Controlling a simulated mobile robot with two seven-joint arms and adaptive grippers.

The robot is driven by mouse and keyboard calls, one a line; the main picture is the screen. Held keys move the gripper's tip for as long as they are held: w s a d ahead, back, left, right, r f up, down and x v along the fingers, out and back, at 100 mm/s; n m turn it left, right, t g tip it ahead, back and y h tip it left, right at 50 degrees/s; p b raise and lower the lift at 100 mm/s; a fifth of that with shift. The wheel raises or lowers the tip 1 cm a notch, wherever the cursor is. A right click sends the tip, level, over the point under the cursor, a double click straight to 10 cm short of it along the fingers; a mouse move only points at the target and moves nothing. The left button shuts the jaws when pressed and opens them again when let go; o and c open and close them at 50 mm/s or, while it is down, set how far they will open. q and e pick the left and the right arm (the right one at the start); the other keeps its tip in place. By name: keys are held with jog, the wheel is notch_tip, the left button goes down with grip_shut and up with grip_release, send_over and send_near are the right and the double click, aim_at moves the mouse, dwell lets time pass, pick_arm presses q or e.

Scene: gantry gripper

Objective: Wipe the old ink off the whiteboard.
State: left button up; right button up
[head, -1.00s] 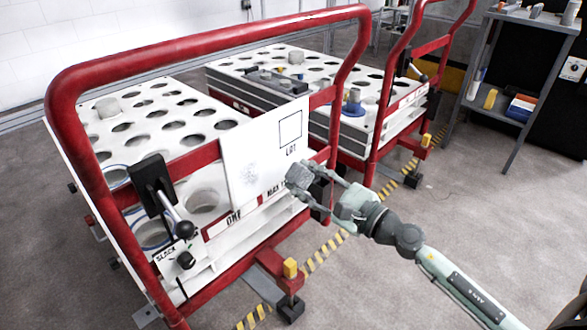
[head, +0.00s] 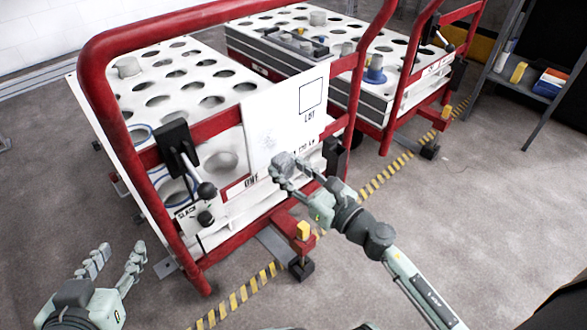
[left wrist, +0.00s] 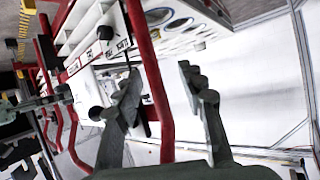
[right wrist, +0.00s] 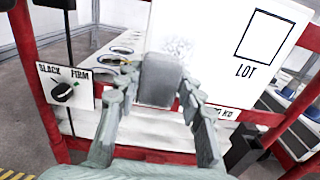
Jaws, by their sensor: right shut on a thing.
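The whiteboard (head: 285,110) is a white panel on the red rail of the near cart, with a black-outlined square and "LOT" on it. A faint grey patch of old ink (head: 268,141) is on its lower left; it also shows in the right wrist view (right wrist: 178,47). My right gripper (head: 285,172) is shut on a grey block-shaped eraser (right wrist: 160,80). The eraser is at the board's lower edge, just below the ink; I cannot tell whether it touches the board. My left gripper (head: 117,258) is open and empty, low at the left front of the cart.
The near cart (head: 178,63) has a white top with round holes. A black-handled lever (head: 190,165) and a SLACK/FIRM knob (right wrist: 63,90) are left of the board. A second cart (head: 290,57) stands behind. A shelf (head: 520,85) is at right. The floor at the front right is clear.

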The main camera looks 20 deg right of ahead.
aim_at(271, 139)
pick_arm(q)
jog(key=s+a+f+g+y+p, duration=0.1)
jog(key=s+a+f+g+y, duration=0.1)
jog(key=s+a+f+g, duration=0.1)
jog(key=shift+s+a+f+n, duration=0.3)
jog(key=shift+a+f, duration=0.5)
jog(key=shift+f, duration=0.15)
pick_arm(e)
jog(key=shift+x, duration=2.3)
pick_arm(q)
jog(key=shift+r, duration=0.2)
pick_arm(e)
jog(key=shift+x, duration=1.05)
jog(key=shift+d, duration=0.15)
jog(key=shift+w+d+f+b, duration=0.15)
jog(key=shift+w+d, duration=0.1)
jog(key=shift+d, duration=0.55)
jog(key=shift+w+d+r+b, duration=0.15)
jog(key=shift+w+d, duration=0.1)
jog(key=shift+d, duration=0.75)
pick_arm(q)
jog(key=shift+f, duration=0.6)
pick_arm(e)
jog(key=shift+w, duration=0.2)
jog(key=shift+a, duration=0.15)
